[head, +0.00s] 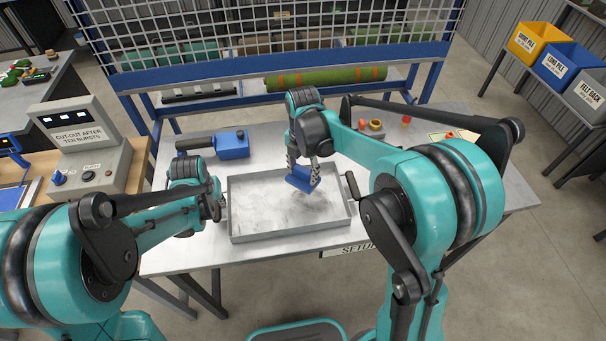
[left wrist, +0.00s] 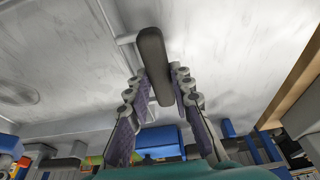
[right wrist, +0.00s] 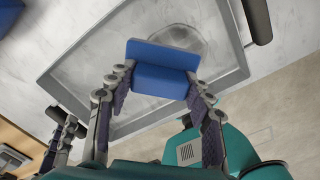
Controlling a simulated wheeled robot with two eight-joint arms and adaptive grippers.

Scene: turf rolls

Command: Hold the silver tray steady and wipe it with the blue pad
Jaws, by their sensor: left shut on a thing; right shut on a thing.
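The silver tray (head: 290,236) lies on the table with grey smudges on its floor, and its rim also shows in the right wrist view (right wrist: 190,101). My left gripper (head: 219,206) is shut on the tray's dark left handle, which lies between the fingers in the left wrist view (left wrist: 154,65). A second dark handle (head: 352,186) sticks out on the tray's right side. My right gripper (head: 303,168) is shut on the blue pad (head: 300,180), low over the middle of the tray. In the right wrist view the pad (right wrist: 162,68) is beside a smudge; contact is unclear.
A blue block with a dark handle (head: 232,145) lies behind the tray. A control box (head: 82,140) stands on the left bench. A rack with a green roll (head: 325,79) stands behind the table. Small orange and red items (head: 374,126) lie at the back right.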

